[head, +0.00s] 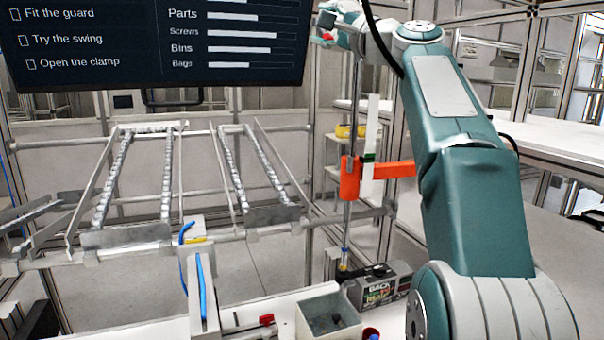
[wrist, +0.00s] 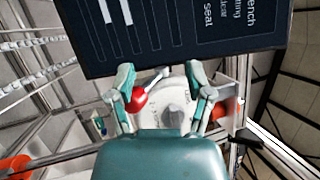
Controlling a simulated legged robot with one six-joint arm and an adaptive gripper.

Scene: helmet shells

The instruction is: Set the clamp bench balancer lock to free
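In the wrist view a pale round housing (wrist: 158,113) shows between my gripper's fingers; it may be the balancer. A lever with a red ball end (wrist: 138,101) slants across it, the ball at lower left near the left finger. A grey knob (wrist: 175,116) sits right of the ball. My gripper (wrist: 158,76) is open, its fingers apart on either side of the lever; I cannot tell if either touches it. In the head view my gripper (head: 326,24) is at the top edge, with a small red spot beside it. Any lock markings are unreadable.
A dark screen (head: 150,75) hangs at upper left and also fills the top of the wrist view (wrist: 160,30). An upright pole carries an orange bracket (head: 350,180). Sloped roller racks (head: 135,185) stand at left. A grey open bin (head: 328,322) sits on the bench below.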

